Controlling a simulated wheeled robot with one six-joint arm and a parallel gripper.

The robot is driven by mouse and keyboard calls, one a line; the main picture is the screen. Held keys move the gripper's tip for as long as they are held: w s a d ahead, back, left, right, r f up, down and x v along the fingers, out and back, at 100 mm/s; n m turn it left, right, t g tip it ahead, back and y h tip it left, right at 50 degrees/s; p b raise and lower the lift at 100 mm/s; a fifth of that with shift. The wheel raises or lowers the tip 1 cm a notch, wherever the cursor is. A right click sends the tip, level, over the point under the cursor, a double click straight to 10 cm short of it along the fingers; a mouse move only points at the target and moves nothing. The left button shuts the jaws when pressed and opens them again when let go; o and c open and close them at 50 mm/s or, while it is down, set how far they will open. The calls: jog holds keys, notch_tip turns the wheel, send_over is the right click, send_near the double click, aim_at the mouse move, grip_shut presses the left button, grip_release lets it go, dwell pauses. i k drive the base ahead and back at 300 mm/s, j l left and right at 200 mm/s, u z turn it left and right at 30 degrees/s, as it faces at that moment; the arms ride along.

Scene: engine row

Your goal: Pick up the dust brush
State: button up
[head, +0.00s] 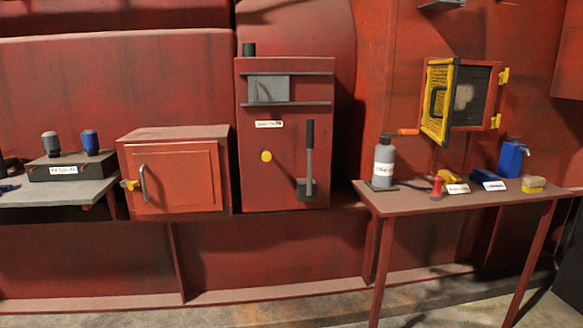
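A small block (533,184), beige above and yellow below, lies at the right end of the right-hand red table (445,203). It looks like it could be a brush, but it is too small to tell for sure. A low dark-blue item (485,175) lies left of it, behind a white label. A yellow item (447,176) lies further left on the same table. I cannot tell which of these is the dust brush. My gripper is not in view.
A grey bottle (384,162), a small red item (436,187) and a blue container (512,158) also stand on the right table. Above it, a yellow-framed door (437,102) hangs open. A red cabinet (176,171) and lever box (285,135) stand left. Floor shows in front.

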aim_at(530, 185)
jog(key=z, duration=1.4)
